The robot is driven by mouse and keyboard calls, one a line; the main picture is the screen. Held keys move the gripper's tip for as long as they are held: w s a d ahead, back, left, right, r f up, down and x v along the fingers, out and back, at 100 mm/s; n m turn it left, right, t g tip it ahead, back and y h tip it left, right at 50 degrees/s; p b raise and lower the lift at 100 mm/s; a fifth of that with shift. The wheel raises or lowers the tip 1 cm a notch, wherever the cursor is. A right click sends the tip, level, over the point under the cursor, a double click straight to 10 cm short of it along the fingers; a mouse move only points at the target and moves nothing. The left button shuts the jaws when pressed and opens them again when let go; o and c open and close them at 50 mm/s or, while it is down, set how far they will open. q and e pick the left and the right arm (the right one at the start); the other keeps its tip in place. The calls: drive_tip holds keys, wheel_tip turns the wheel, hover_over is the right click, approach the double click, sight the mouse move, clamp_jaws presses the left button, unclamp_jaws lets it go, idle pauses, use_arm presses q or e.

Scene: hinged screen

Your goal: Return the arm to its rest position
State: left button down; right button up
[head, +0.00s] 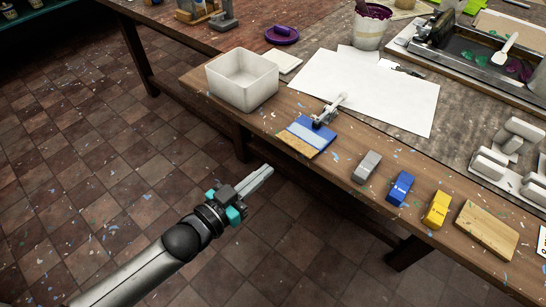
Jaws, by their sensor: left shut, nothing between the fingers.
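My left arm (140,272) comes in from the lower left. My left gripper (268,170) is shut and empty, in the air in front of the table's front edge. It is apart from the hinged screen (307,136), which lies near that edge with a blue face, a pale blue strip and a bare wooden border. A light grey clamp-like piece (330,110) stands at the back of the screen. My right gripper is not in view.
A white open bin (242,80) stands at the table's left corner. Grey (366,167), blue (400,188) and yellow (437,210) blocks and a wooden board (487,230) line the front edge. White paper (380,92) lies behind. The tiled floor around my arm is clear.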

use_arm(q)
drive_tip(key=shift+s+a, duration=0.25)
drive_tip(key=shift+s, duration=0.1)
idle(0.4)
